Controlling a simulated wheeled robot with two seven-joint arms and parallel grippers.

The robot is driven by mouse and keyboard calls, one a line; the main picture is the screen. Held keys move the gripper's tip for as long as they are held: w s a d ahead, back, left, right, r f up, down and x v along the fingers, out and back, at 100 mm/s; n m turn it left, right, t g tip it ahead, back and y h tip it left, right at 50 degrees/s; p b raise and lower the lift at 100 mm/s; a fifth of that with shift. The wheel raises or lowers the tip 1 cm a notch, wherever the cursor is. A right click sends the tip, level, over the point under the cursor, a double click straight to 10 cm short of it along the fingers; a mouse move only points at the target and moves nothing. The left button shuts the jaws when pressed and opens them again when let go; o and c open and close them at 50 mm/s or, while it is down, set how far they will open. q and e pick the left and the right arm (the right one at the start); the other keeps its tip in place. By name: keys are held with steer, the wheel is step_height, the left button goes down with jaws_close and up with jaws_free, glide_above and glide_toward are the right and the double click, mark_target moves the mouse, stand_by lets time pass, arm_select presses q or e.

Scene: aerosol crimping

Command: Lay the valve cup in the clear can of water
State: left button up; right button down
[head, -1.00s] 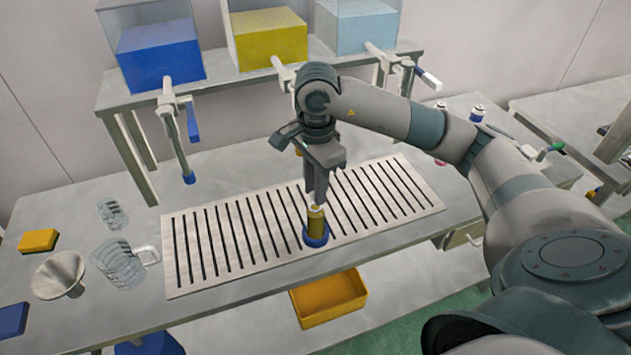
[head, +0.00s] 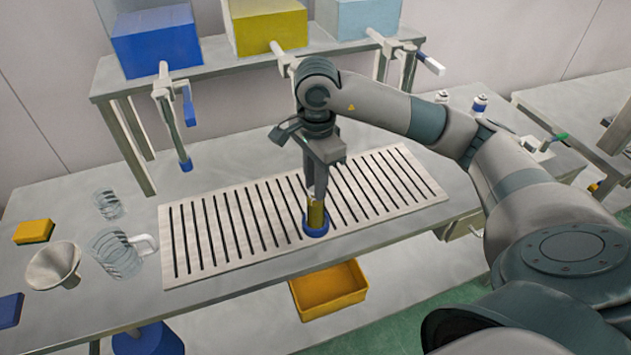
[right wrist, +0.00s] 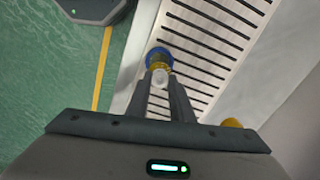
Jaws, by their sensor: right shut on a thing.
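A slim can with yellow contents (head: 316,214) stands upright in a blue ring base (head: 317,230) on the slotted tray. No can of clear water shows at this spot. My right gripper (head: 316,197) points down right over the can, its fingertips at the can's mouth. In the right wrist view the fingers are shut on a small pale valve cup (right wrist: 160,77), with the yellow can (right wrist: 159,60) and blue ring (right wrist: 156,53) just beyond it. I cannot tell whether the cup touches the rim. My left gripper is not in view.
The slotted tray (head: 235,241) has free room around the can. A clear jug (head: 117,255), a clear beaker (head: 107,205), a funnel (head: 54,267) and a yellow sponge (head: 33,231) stand left. Tanks with taps sit on the shelf behind. A yellow bin (head: 329,290) is below the front edge.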

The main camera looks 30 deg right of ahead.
steer(key=shift+b, duration=1.25)
stand_by(1.8)
stand_by(0.4)
steer(key=c, duration=0.9)
jaws_free()
steer(key=shift+r, duration=0.15)
steer(key=shift+r+p, duration=1.5)
steer(key=shift+r, duration=1.85)
steer(key=shift+s, duration=0.15)
